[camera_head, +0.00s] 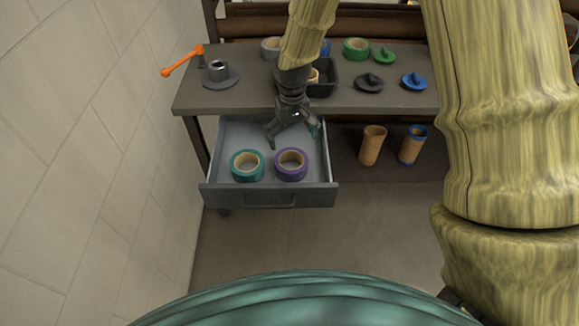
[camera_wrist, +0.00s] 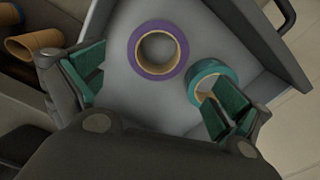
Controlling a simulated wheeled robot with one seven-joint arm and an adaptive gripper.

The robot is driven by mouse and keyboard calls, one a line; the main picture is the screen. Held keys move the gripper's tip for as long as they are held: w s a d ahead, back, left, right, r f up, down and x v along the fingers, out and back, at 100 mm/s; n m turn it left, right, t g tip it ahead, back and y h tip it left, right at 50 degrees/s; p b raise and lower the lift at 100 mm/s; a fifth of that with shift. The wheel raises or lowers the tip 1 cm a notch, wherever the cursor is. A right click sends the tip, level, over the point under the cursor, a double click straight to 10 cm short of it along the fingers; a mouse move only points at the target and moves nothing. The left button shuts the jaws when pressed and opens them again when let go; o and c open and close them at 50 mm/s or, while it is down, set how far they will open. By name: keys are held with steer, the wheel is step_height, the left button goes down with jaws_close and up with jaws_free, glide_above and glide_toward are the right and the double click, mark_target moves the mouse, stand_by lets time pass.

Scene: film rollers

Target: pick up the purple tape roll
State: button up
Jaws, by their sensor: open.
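The purple tape roll (camera_head: 291,164) lies flat in the open grey drawer (camera_head: 266,196), on the right side in the head view. In the wrist view the purple tape roll (camera_wrist: 181,62) lies between and beyond my fingers. My gripper (camera_head: 292,134) is open and empty above the back part of the drawer, apart from the roll. In the wrist view my gripper (camera_wrist: 157,88) shows its two green-padded fingers spread wide. A teal tape roll (camera_head: 247,165) lies close beside the purple one, and it also shows in the wrist view (camera_wrist: 206,72), partly behind my right finger.
The grey bench top (camera_head: 255,100) overhangs the drawer's back. It holds a grey spindle with an orange crank (camera_head: 183,61), a black bin (camera_head: 325,78), a green roll (camera_head: 356,49) and several knobbed discs. Two cardboard tubes (camera_head: 371,146) stand on the shelf right of the drawer. A tiled wall (camera_head: 80,150) is at left.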

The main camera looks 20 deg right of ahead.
mark_target(291, 151)
steer(key=shift+w+f, duration=0.15)
steer(key=shift+f, duration=1.6)
steer(key=shift+w+f, duration=0.1)
steer(key=shift+f, duration=1.6)
steer(key=shift+w+d+f+p, duration=0.15)
steer(key=shift+f+p, duration=0.35)
steer(key=shift+f, duration=2.05)
steer(key=c, duration=0.9)
